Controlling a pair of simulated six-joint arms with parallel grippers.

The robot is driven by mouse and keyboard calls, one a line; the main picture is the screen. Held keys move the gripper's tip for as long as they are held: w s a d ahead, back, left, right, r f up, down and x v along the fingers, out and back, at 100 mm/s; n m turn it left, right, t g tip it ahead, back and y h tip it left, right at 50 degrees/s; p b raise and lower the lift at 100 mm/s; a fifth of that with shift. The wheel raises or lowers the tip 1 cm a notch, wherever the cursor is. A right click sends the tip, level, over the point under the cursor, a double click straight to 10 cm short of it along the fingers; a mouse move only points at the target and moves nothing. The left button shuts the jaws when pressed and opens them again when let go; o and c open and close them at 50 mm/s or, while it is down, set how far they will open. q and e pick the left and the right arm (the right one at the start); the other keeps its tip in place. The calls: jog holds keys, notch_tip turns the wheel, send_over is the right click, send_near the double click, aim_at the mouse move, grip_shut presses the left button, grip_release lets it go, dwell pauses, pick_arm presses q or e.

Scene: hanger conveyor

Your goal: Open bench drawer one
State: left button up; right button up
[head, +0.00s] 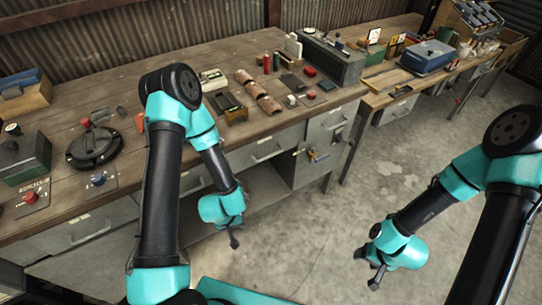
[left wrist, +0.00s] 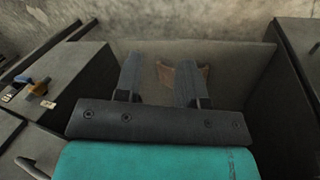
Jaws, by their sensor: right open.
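Several grey bench drawers with bar handles run under the wooden bench top in the head view: one at the far left (head: 85,236), one in the middle (head: 268,149), one at the upper right of the cabinet (head: 334,124). All look shut. I cannot tell which is drawer one. My left gripper (head: 235,241) hangs in front of the bench, below handle height and apart from the drawers. In the left wrist view its two fingers (left wrist: 159,78) are spread with nothing gripped between them. My right gripper (head: 376,279) is open and empty over the floor, away from the bench.
The bench top (head: 130,92) carries many tools and a round black device (head: 94,147). A cabinet front holds a yellow-and-blue item (head: 318,156). A second bench with a blue box (head: 427,57) stands to the right. The concrete floor (head: 310,225) is clear between my arms.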

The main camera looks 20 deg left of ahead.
pick_arm(q)
jog(key=w+n+t+y, duration=0.3)
jog(key=w+n, duration=0.2)
jog(key=w, duration=0.5)
jog(key=n+y, duration=1.5)
jog(key=n, duration=0.6)
send_near(271, 155)
jog(key=s+f+v, duration=0.1)
jog(key=v, duration=0.6)
jog(key=shift+r+t, duration=0.3)
jog(key=shift+t, duration=0.1)
jog(key=shift+a, duration=0.1)
jog(key=x, duration=1.7)
jog(key=shift+w+f, duration=0.2)
jog(key=shift+f, duration=0.1)
jog(key=shift+c, duration=0.3)
grip_shut()
